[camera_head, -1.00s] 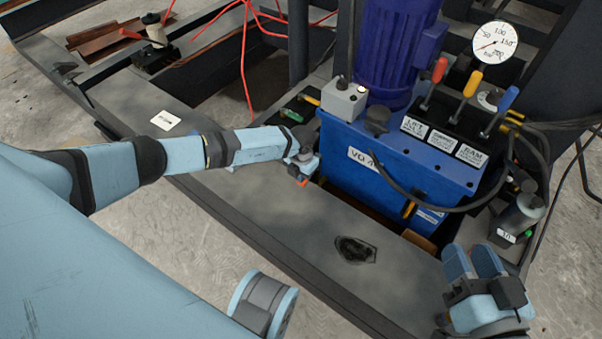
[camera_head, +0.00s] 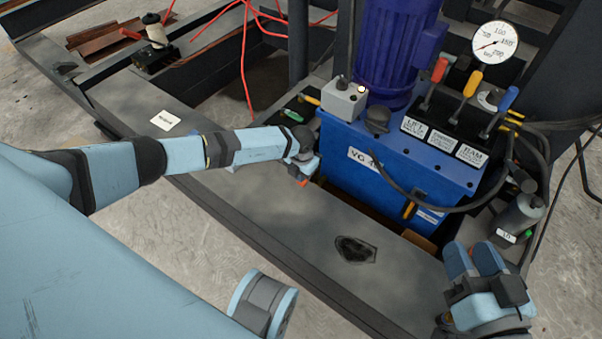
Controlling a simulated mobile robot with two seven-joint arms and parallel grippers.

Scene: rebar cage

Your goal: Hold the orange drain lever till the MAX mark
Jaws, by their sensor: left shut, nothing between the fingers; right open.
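A small orange piece (camera_head: 304,183), which looks like the drain lever, shows just below my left gripper (camera_head: 306,170) at the left lower corner of the blue tank (camera_head: 340,165). My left gripper is shut with nothing between its fingers, beside or against this piece; contact is hard to tell. The lever's pivot and most of its length are hidden. No MAX mark can be read in this view. A dark bottle (camera_head: 519,215) with a white label stands at the right of the tank. My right gripper (camera_head: 474,259) is open and empty at the lower right.
Red, yellow and blue levers (camera_head: 471,83) stand on the tank's labelled panel below a round gauge (camera_head: 496,43). A grey box (camera_head: 344,98) with a lamp sits beside the blue motor (camera_head: 390,50). A black hose (camera_head: 450,207) loops across the tank's front. The dark beam (camera_head: 280,215) is mostly clear.

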